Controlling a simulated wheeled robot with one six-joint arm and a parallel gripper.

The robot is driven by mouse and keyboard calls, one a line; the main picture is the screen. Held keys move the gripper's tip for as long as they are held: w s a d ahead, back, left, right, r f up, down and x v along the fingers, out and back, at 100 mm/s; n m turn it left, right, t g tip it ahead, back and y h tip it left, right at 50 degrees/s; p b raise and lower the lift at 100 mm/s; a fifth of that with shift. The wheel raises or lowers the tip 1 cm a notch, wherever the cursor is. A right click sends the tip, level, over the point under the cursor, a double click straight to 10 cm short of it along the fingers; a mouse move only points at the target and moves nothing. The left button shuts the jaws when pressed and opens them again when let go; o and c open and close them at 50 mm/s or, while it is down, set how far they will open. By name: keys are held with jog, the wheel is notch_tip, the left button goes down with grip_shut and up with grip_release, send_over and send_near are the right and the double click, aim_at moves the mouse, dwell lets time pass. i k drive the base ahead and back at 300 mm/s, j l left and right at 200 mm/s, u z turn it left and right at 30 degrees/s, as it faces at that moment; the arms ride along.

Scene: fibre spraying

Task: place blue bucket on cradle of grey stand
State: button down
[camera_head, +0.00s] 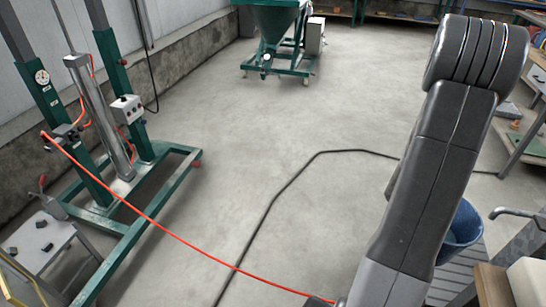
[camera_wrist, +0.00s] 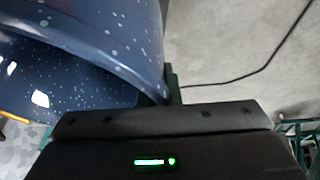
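The blue bucket (camera_head: 462,228) shows at the right of the head view, partly hidden behind my arm, over a grey slatted surface. In the wrist view the speckled blue bucket (camera_wrist: 95,45) fills the upper left, with its rim close against my gripper. My gripper (camera_wrist: 162,92) has a dark finger just right of the rim and a small dark part on the rim's other side, so it looks shut on the rim. My arm hides the gripper in the head view. A grey post with a curved bar (camera_head: 518,213) stands right of the bucket; I cannot tell whether it is the grey stand's cradle.
A green lifting frame (camera_head: 150,205) stands at left, beside a small grey table (camera_head: 40,245). A green hopper (camera_head: 275,30) stands at the back. A red hose (camera_head: 180,235) and black cable (camera_head: 285,190) cross the open floor. A workbench (camera_head: 525,140) is at right.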

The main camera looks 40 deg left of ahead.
aim_at(35, 241)
jog(key=k+u, duration=0.1)
jog(key=u, duration=1.95)
jog(key=i+j+u, duration=0.1)
jog(key=u, duration=0.3)
jog(key=i+j+u, duration=0.1)
jog(key=j+u, duration=0.3)
jog(key=i+j, duration=1.3)
jog(key=j, duration=0.15)
jog(key=i+j, duration=1.35)
jog(key=j, duration=0.15)
